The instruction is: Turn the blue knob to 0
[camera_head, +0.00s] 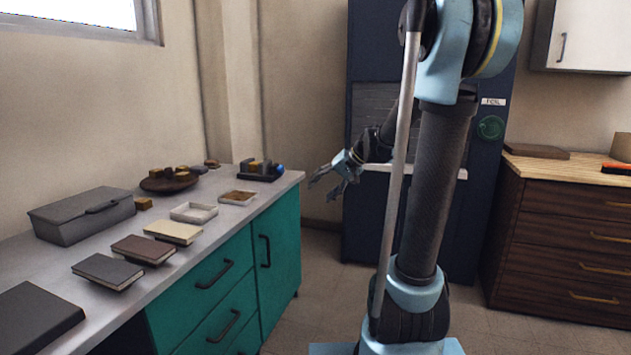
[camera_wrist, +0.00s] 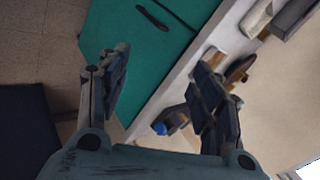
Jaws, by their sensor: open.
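The blue knob (camera_head: 280,169) is a small round cap on the right end of a dark device (camera_head: 262,178) at the far end of the grey counter. It also shows in the wrist view (camera_wrist: 160,128), low between my fingers in the picture. Any marks or numbers on it are too small to read. My gripper (camera_head: 326,187) is open and empty, in the air just right of the counter's far end, apart from the knob. In the wrist view its two fingers (camera_wrist: 160,72) stand wide apart, and the right one covers part of the device.
The counter (camera_head: 222,182) has teal drawers and holds a brown round tray (camera_head: 168,184), a white square tray (camera_head: 193,212), several books and a grey box (camera_head: 82,215). A tall dark blue cabinet (camera_head: 360,235) stands behind my arm. Floor shows between counter and cabinet.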

